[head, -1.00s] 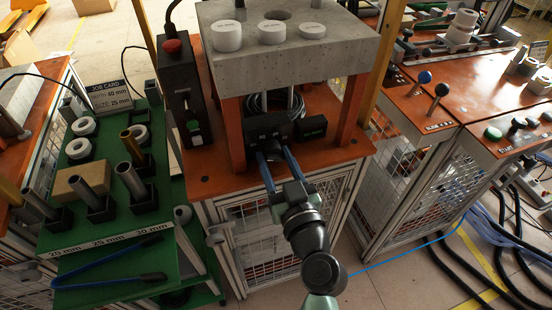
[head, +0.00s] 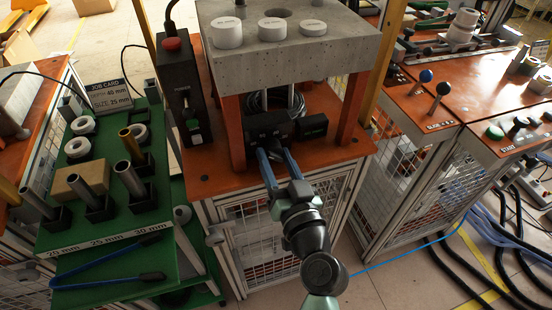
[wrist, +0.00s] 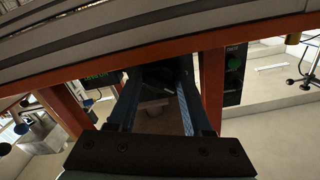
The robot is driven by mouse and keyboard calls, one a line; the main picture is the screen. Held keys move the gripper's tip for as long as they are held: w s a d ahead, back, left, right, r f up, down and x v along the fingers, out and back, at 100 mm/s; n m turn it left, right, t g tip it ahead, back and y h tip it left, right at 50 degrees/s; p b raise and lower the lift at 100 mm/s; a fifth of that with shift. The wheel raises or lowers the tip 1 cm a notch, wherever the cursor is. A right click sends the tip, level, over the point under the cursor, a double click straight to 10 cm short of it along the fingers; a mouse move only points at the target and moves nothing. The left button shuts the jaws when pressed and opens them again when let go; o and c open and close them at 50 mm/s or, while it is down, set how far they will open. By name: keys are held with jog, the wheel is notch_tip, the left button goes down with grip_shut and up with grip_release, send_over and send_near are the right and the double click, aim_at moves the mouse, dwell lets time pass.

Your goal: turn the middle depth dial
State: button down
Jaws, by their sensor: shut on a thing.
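A black control box (head: 268,128) with small pale markings sits under the concrete block, at the front of the orange bench. The depth dial is on its front, mostly hidden by my fingers in the head view. In the wrist view a dark rounded shape (wrist: 158,74), apparently the dial, lies between the fingertips. My gripper (head: 274,153) has two long blue fingers pointing at the box front, one on each side of the dial, closed on it. The dial's pointer and setting cannot be read.
The concrete block (head: 300,55) stands on orange posts above the box, with white discs on top. A black switch box (head: 178,95) with a red button is at left. A green rack (head: 115,235) with metal tubes and a job card (head: 108,93) stands further left.

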jog(key=shift+m, duration=1.2)
jog(key=shift+c, duration=1.8)
grip_release()
